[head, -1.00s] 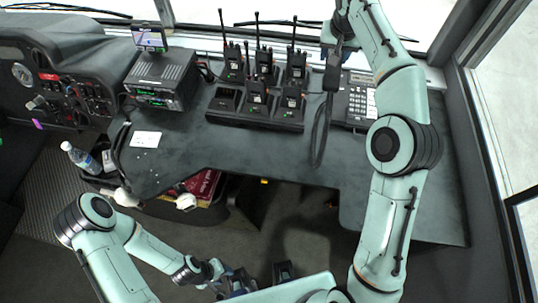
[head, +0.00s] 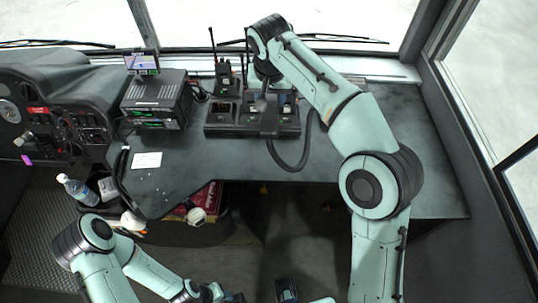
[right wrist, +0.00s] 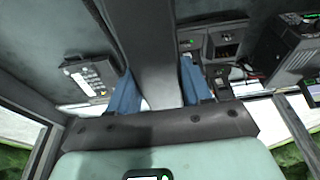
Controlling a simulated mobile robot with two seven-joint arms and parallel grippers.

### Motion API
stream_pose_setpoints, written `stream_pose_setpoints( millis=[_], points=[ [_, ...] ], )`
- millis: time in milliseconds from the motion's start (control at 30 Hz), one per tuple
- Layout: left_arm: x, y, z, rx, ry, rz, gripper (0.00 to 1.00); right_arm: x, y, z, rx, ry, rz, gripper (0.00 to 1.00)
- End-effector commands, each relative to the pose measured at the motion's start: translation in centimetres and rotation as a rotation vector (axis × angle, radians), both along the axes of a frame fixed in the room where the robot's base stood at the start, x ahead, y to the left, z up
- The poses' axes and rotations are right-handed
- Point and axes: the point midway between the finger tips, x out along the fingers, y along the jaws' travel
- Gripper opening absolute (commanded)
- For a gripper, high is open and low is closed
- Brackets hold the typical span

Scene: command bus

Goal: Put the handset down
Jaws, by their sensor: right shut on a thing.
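The handset (right wrist: 150,45) is a long dark bar clamped between the two blue fingers of my right gripper (right wrist: 155,92). The right gripper itself is mostly hidden there by my wrist. The desk phone base with keypad (right wrist: 90,76) shows at the left of the wrist view, apart from the handset; my right arm hides it in the head view. My left gripper (head: 234,298) is at the bottom edge, mostly cut off.
A white card (head: 147,160) lies on the desk. The desk's right part (head: 425,150) is clear. A bottle (head: 77,190) stands lower left.

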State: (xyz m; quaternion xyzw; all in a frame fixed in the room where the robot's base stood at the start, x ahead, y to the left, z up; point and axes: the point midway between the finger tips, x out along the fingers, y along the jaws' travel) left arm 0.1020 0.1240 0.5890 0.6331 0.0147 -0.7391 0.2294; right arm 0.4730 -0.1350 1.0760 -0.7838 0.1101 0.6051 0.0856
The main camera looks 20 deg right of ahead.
Motion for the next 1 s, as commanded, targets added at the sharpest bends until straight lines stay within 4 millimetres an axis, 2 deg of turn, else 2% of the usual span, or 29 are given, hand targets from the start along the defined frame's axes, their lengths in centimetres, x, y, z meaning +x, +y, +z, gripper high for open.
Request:
stream_pose_setpoints(
  millis=[233, 500, 633, 867, 1000],
  points=[
    [-0.9, 0.0, -2.2, -0.001, 0.011, 0.000, 0.43, -0.2, 0.0, -6.0, -0.003, 0.007, 0.001, 0.13],
    [-1.3, 0.0, -3.6, 0.000, 0.016, 0.000, 0.43, -0.1, 0.0, -12.8, -0.002, 0.006, 0.000, 0.13],
    [-1.4, 0.0, -3.8, 0.000, 0.017, 0.000, 0.43, -0.1, 0.0, -14.7, -0.002, 0.003, 0.000, 0.13],
    [-1.5, 0.0, -4.0, -0.001, 0.017, -0.001, 0.43, 0.0, 0.0, -16.3, 0.000, 0.002, 0.000, 0.13],
    [-1.6, 0.0, -4.3, 0.000, 0.018, 0.000, 0.43, -0.1, 0.0, -18.5, -0.003, 0.006, 0.000, 0.13]
  ],
)
